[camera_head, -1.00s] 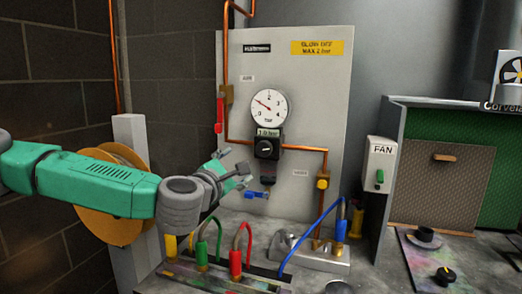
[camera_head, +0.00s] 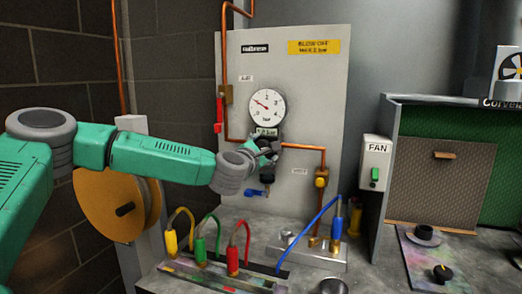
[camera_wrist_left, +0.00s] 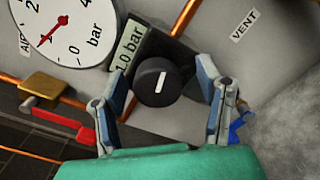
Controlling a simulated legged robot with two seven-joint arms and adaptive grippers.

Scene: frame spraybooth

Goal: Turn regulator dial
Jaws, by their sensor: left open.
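The black regulator dial (camera_wrist_left: 157,82) with a white pointer line shows between my fingers in the left wrist view. My left gripper (camera_head: 268,151) is in front of it in the head view and mostly hides it. In the left wrist view, the open fingers of my left gripper (camera_wrist_left: 163,88) stand on either side of the dial; I cannot tell whether they touch it. A small display (camera_wrist_left: 128,45) beside the dial reads 1.0 bar. The round pressure gauge (camera_head: 267,105) sits above, its red needle pointing up-left, near 1. My right gripper is out of view.
A red-handled valve (camera_head: 219,113) is left of the gauge, and a blue lever (camera_head: 257,192) is below the dial. Copper pipes cross the grey panel (camera_head: 320,95). A fan switch box (camera_head: 376,162) stands to the right. Several coloured hoses rise from the bench below.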

